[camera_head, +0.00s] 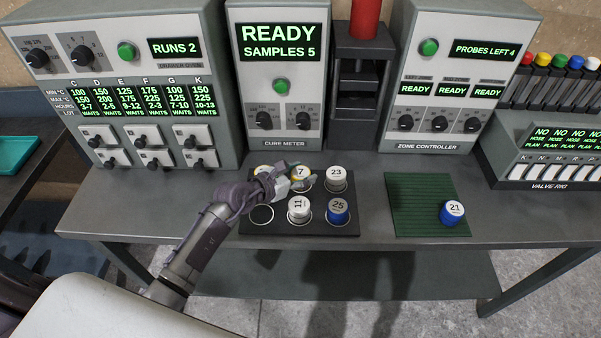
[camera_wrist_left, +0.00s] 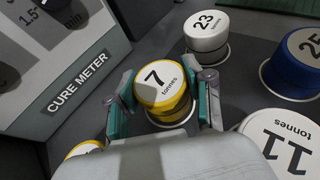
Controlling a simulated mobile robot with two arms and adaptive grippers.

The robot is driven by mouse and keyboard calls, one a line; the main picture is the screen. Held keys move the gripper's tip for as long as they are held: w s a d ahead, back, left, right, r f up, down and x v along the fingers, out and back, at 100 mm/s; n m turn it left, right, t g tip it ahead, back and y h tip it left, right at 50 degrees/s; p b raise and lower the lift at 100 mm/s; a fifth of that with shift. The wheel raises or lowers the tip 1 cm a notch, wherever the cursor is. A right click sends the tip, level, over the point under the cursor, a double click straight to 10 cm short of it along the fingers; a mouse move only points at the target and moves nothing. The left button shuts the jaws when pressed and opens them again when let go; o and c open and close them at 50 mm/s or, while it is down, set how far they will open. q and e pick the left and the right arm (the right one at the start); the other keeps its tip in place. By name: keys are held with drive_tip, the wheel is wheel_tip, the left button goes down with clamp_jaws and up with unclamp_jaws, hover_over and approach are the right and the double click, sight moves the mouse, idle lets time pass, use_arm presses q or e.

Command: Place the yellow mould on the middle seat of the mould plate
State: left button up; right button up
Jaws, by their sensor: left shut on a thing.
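The yellow mould (camera_head: 301,173) has a white top marked 7. It is upright at the back middle seat of the black plate (camera_head: 350,229), which has two rows of ringed seats. My left gripper (camera_head: 283,185) is shut on it; in the left wrist view the fingers of the left gripper (camera_wrist_left: 163,100) hold both sides of the yellow mould (camera_wrist_left: 160,84). I cannot tell whether its base is fully down in the seat. A second yellow-sided mould (camera_wrist_left: 84,150) at the back left is partly hidden by the gripper. My right gripper is not in view.
White moulds 23 (camera_head: 336,173) and 11 (camera_head: 298,206) and blue mould 25 (camera_head: 339,208) stand close by. The front left seat (camera_head: 262,214) is empty. A green ribbed mat (camera_head: 414,205) holds blue mould 21 (camera_head: 453,210). The cure meter (camera_head: 280,125) stands behind.

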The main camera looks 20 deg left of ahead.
use_arm(q)
drive_tip(key=o, duration=1.3)
drive_tip(key=shift+s+a+r, duration=0.1)
drive_tip(key=shift+s+r, duration=0.05)
drive_tip(key=b+v, duration=0.1)
drive_tip(key=v, duration=0.9)
drive_tip(key=shift+s+a, duration=0.15)
drive_tip(key=shift+s, duration=0.1)
drive_tip(key=shift+s+a+r, duration=0.2)
drive_tip(key=shift+s+r, duration=0.15)
drive_tip(key=shift+s, duration=0.1)
